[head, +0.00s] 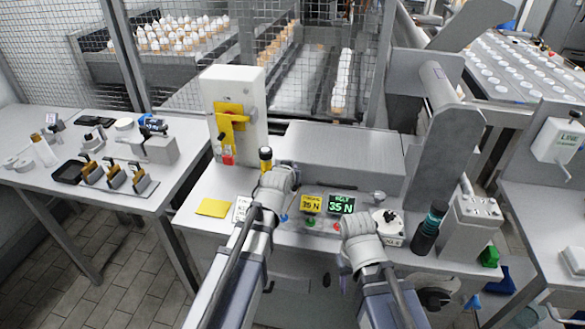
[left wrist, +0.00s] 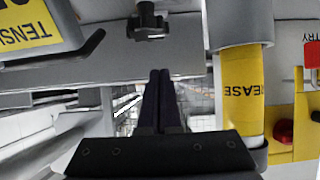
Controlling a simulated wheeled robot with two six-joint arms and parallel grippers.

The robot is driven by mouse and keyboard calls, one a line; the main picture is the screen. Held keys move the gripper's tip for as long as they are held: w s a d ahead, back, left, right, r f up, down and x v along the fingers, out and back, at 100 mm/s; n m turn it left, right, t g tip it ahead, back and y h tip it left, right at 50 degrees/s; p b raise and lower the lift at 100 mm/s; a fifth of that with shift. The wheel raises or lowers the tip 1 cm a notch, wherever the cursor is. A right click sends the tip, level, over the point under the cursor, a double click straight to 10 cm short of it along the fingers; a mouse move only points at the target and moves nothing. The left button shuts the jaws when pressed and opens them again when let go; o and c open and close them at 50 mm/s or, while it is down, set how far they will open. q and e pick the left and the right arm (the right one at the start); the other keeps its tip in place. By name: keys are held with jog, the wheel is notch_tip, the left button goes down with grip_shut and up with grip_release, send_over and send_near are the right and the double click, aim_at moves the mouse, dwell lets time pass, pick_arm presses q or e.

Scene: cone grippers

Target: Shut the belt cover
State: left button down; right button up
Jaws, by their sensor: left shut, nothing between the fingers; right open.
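A long grey housing (head: 340,155) lies behind the control panel. A tall grey panel (head: 455,140) stands tilted up at its right; I cannot tell for certain which of these is the belt cover. My left gripper (head: 280,177) is over the left part of the panel, beside a black-and-yellow grease tube (head: 265,160). In the left wrist view its dark fingers (left wrist: 160,80) are together and empty, with the yellow grease label (left wrist: 241,95) to their right. My right gripper (head: 358,225) is open over the front of the panel, right of centre; its fingertips are mostly hidden by the wrist.
A dark-and-teal cylinder (head: 430,228) and a grey box (head: 470,225) stand at the right. Wire mesh closes the back.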

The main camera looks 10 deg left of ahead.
pick_arm(q)
jog(key=shift+f+b, duration=0.95)
jog(key=shift+f, duration=0.45)
pick_arm(e)
jog(key=shift+f, duration=1.35)
pick_arm(q)
jog(key=shift+r, duration=0.1)
pick_arm(e)
jog(key=shift+r, duration=0.1)
pick_arm(q)
notch_tip(320, 180, up, 3)
jog(key=p, duration=0.3)
jog(key=shift+r, duration=0.15)
jog(key=shift+r+p, duration=0.45)
jog(key=shift+p, duration=0.25)
pick_arm(e)
notch_tip(320, 180, up, 4)
pick_arm(q)
jog(key=s+f+b, duration=0.6)
jog(key=s, duration=0.1)
jog(key=shift+s+f+b, duration=0.2)
jog(key=shift+f+b, duration=0.1)
jog(key=shift+s+f, duration=0.1)
jog(key=shift+s, duration=0.1)
pick_arm(e)
notch_tip(320, 180, down, 6)
jog(key=s, duration=0.1)
jog(key=shift+s+d+f, duration=0.15)
jog(key=shift+s+f, duration=0.1)
jog(key=shift+s, duration=0.1)
